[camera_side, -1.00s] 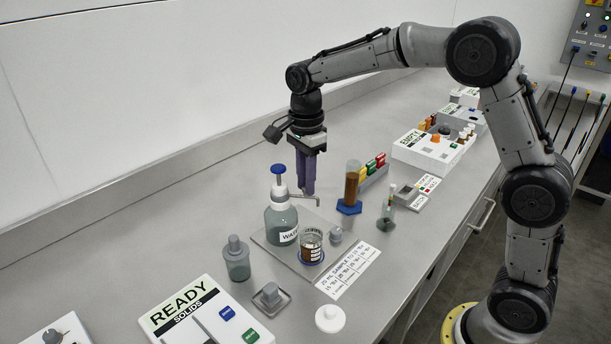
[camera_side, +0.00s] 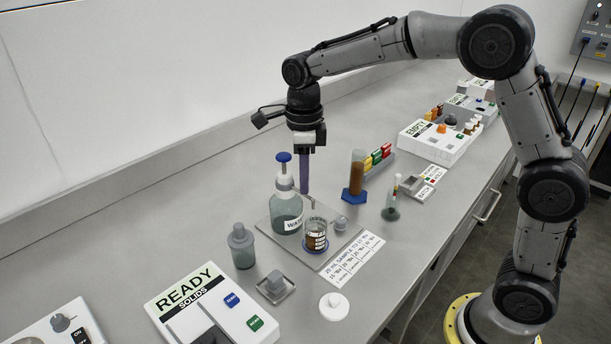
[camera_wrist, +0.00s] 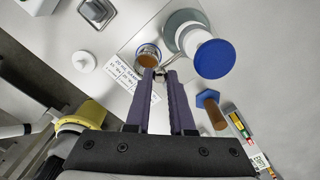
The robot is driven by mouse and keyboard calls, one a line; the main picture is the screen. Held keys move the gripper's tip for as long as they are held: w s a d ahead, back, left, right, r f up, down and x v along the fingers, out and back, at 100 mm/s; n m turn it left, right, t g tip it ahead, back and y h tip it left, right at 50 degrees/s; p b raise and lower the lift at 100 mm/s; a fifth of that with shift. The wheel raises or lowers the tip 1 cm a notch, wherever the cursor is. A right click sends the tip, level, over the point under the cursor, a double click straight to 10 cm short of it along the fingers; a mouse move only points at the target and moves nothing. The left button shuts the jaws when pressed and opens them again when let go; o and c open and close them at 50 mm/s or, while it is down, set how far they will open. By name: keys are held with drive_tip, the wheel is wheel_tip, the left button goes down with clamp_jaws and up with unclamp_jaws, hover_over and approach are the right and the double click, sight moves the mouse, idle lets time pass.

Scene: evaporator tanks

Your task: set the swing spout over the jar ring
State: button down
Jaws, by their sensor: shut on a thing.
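The swing spout (camera_wrist: 171,68) is a thin metal tube at the neck of a grey-green bottle (camera_side: 286,213) with a blue pump knob (camera_side: 284,157). My gripper (camera_side: 305,191) is shut on the spout, with its purple fingertips (camera_wrist: 161,74) around it in the wrist view. The glass jar (camera_side: 316,232) holds brown stuff and stands in the blue jar ring (camera_side: 314,248), right of the bottle. The spout's outer end is close to the jar's mouth (camera_wrist: 148,54); I cannot tell whether it is exactly over it.
Bottle and jar share a thin grey plate (camera_side: 340,250) with a small grey knob (camera_side: 341,223). A brown-filled cylinder on a blue base (camera_side: 354,195) stands behind right. A grey-capped bottle (camera_side: 242,247) is at front left. A printed card (camera_side: 352,262) lies in front.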

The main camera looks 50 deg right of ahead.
drive_tip(key=shift+a+r, duration=0.1)
idle(0.3)
drive_tip(key=c, duration=0.8)
unclamp_jaws()
drive_tip(key=shift+o, duration=0.2)
wheel_tip(320, 180, up, 14)
